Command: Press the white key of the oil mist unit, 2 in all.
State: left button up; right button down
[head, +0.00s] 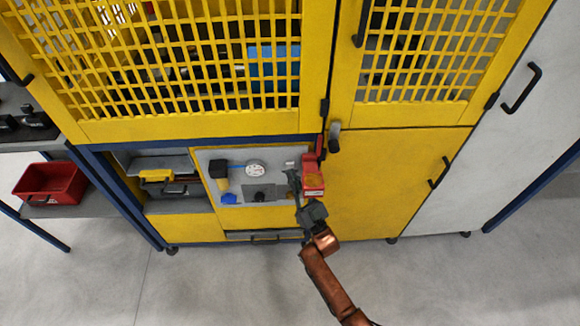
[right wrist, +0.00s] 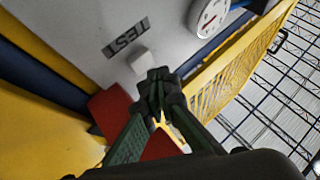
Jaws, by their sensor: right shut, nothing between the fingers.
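In the head view the key (head: 290,163) shows small on the panel. My right gripper (head: 293,176) is shut and empty, its fingertips close to the key. In the right wrist view the shut fingertips (right wrist: 160,84) are just beside the key's lower right; I cannot tell whether they touch it. A round white gauge (head: 255,169) sits on the panel left of the key. My left gripper is not in view.
A red block with an orange top (head: 313,181) stands just right of my gripper. Yellow mesh doors (head: 200,60) rise above the panel. A red bin (head: 50,180) sits on a shelf at left. The grey floor in front is clear.

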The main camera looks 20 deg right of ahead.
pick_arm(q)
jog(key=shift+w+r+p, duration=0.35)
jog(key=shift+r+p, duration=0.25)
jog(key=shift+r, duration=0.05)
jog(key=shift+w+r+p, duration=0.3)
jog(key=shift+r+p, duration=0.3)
pick_arm(e)
jog(key=s, duration=0.1)
jog(key=s+a, duration=0.1)
jog(key=s, duration=0.2)
jog(key=shift+s+a, duration=0.25)
jog(key=shift+s, duration=0.15)
dwell(0.5)
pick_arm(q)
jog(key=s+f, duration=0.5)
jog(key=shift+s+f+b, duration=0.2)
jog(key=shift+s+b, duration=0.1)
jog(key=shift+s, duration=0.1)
pick_arm(e)
jog(key=s+m, duration=0.1)
jog(key=m, duration=0.4)
jog(key=s+m, duration=0.1)
jog(key=m, duration=0.4)
jog(key=s+a+m+g+y, duration=0.1)
jog(key=m, duration=0.5)
jog(key=shift+s, duration=0.3)
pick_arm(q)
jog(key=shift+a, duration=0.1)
